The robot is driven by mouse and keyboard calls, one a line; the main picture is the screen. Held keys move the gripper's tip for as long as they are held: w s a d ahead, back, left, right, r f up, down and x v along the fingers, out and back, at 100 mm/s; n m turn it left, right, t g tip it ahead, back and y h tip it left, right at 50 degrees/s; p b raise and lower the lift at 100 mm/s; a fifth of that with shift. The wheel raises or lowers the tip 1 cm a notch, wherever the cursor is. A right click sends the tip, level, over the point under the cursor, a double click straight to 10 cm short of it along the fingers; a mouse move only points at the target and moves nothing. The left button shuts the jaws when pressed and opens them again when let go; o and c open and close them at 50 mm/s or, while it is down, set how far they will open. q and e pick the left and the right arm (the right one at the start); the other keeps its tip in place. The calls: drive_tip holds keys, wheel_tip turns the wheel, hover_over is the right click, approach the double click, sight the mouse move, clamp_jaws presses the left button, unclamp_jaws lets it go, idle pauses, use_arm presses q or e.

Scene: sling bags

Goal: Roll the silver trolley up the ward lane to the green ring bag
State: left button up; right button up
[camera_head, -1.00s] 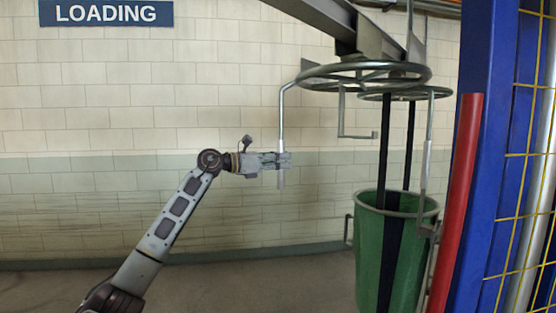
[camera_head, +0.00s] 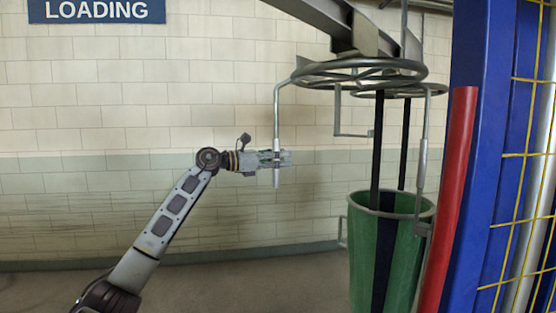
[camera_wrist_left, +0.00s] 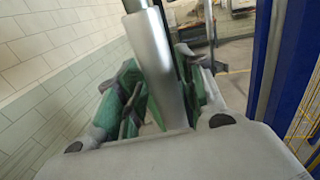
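A silver ring trolley (camera_head: 350,72) hangs beneath an overhead rail, with a bent rod coming down its left side to a thick silver handle (camera_head: 277,182). My left gripper (camera_head: 276,160) has its fingers on both sides of this handle. In the left wrist view the handle (camera_wrist_left: 158,65) stands tilted between the green-padded fingers (camera_wrist_left: 152,100), which appear closed on it. A green bag (camera_head: 372,255) with a round rim hangs at the right on dark straps, below a second ring (camera_head: 405,92). Where the straps attach is partly hidden. My right gripper is not in view.
A dark overhead rail (camera_head: 322,22) runs above the rings. A blue post (camera_head: 490,150), a red bar (camera_head: 450,200) and yellow mesh (camera_head: 520,155) close off the right. A tiled wall with a LOADING sign (camera_head: 97,11) stands behind. The floor at left looks clear.

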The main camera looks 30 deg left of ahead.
use_arm(q)
drive_tip(key=shift+s+a, duration=0.25)
drive_tip(key=shift+s, duration=0.1)
drive_tip(key=shift+s+a+f, duration=0.15)
drive_tip(key=shift+s+a, duration=0.2)
drive_tip(key=shift+a, duration=0.1)
drive_tip(key=v, duration=1)
idle(1.5)
